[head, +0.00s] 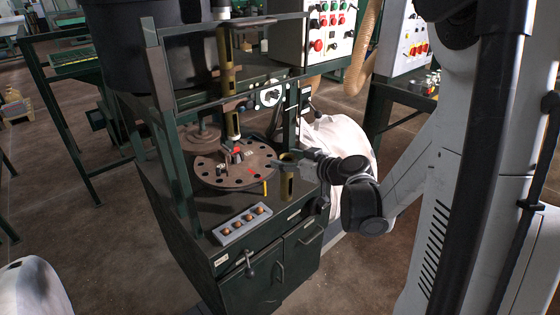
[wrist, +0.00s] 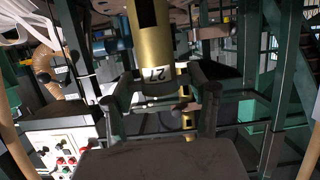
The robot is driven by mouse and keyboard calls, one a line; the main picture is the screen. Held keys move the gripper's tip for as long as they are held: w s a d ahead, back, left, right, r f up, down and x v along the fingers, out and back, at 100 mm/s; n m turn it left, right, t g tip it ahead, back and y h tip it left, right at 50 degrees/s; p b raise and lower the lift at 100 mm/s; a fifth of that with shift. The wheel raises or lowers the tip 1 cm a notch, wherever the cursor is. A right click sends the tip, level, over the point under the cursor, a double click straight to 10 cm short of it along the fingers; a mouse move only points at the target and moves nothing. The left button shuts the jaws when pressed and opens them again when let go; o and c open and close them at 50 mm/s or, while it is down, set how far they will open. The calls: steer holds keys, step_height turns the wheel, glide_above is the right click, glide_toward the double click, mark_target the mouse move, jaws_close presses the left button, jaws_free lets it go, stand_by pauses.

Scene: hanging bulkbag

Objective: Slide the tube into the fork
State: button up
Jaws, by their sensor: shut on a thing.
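My gripper (head: 289,163) is shut on a brass-coloured tube (head: 286,184) at the right front edge of the machine top. The tube stands roughly upright, right of the round disc. In the wrist view the tube (wrist: 150,35) lies between the two fingers of my gripper (wrist: 162,85), with a white label reading 27. I cannot clearly make out the fork. A small red and dark fitting (head: 236,153) sits above the disc, under a second, upright brass tube (head: 228,85) on the machine.
The rusty disc (head: 232,176) with holes lies on the green machine. A grey button box (head: 242,225) sits at its front. Green frame posts (head: 172,120) rise at the left. A control panel (head: 327,32) and a white bag (head: 340,138) are behind my gripper.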

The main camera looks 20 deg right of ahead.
steer(key=shift+w+a, duration=0.1)
steer(key=shift+w, duration=0.15)
steer(key=p, duration=0.2)
glide_toward(231, 142)
steer(key=shift+f, duration=0.9)
steer(key=w, duration=0.2)
steer(key=w+a, duration=0.1)
steer(key=w, duration=0.1)
steer(key=w+a, duration=0.1)
steer(key=w, duration=0.2)
steer(key=shift+a+f+p, duration=0.1)
steer(key=shift+f+p, duration=0.1)
steer(key=shift+p, duration=0.2)
stand_by(2.3)
steer(key=shift+f+b, duration=0.1)
steer(key=shift+b, duration=0.3)
stand_by(0.6)
steer(key=o, duration=1.8)
steer(key=shift+o, duration=0.2)
